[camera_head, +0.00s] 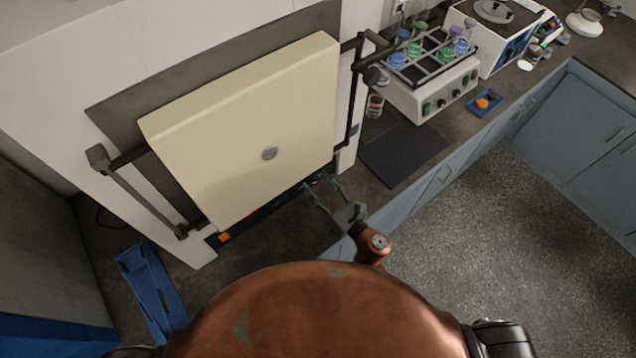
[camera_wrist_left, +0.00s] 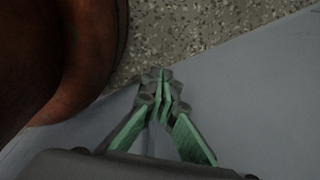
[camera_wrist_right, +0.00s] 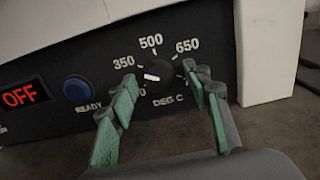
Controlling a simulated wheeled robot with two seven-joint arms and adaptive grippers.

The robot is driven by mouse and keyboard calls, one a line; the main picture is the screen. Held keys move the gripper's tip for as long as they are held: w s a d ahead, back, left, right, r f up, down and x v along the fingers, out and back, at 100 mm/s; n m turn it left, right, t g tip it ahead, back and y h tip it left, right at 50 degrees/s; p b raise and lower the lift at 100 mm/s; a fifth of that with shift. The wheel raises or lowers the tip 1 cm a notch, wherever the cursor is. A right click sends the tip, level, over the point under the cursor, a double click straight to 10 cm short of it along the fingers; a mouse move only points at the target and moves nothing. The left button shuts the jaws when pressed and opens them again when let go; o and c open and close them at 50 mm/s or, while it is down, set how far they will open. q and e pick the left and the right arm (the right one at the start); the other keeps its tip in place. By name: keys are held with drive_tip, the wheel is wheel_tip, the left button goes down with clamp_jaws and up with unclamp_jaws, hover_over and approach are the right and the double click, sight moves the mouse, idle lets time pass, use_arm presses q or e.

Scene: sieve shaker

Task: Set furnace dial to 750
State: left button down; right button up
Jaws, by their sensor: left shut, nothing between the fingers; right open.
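The furnace has a large cream door (camera_head: 235,130) in the head view, with its dark control panel (camera_head: 250,225) mostly hidden under the door's lower edge. In the right wrist view the black dial (camera_wrist_right: 160,72) carries a white mark on its left side. Labels 350, 500 and 650 show around it; my fingers hide others. My right gripper (camera_wrist_right: 159,78) is open, with its fingertips on either side of the dial; contact is unclear. It also shows in the head view (camera_head: 320,186) below the door. My left gripper (camera_wrist_left: 163,82) is shut and empty.
A red OFF display (camera_wrist_right: 18,96) and a blue READY button (camera_wrist_right: 78,89) sit left of the dial. A dark mat (camera_head: 402,153), a shaker with bottles (camera_head: 430,90) and a small blue tray (camera_head: 485,103) stand on the counter at right. A blue object (camera_head: 150,285) is at left.

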drive_tip(key=shift+w+a, duration=0.1)
drive_tip(key=shift+w, duration=0.1)
drive_tip(key=shift+c, duration=0.3)
drive_tip(key=c, duration=1.1)
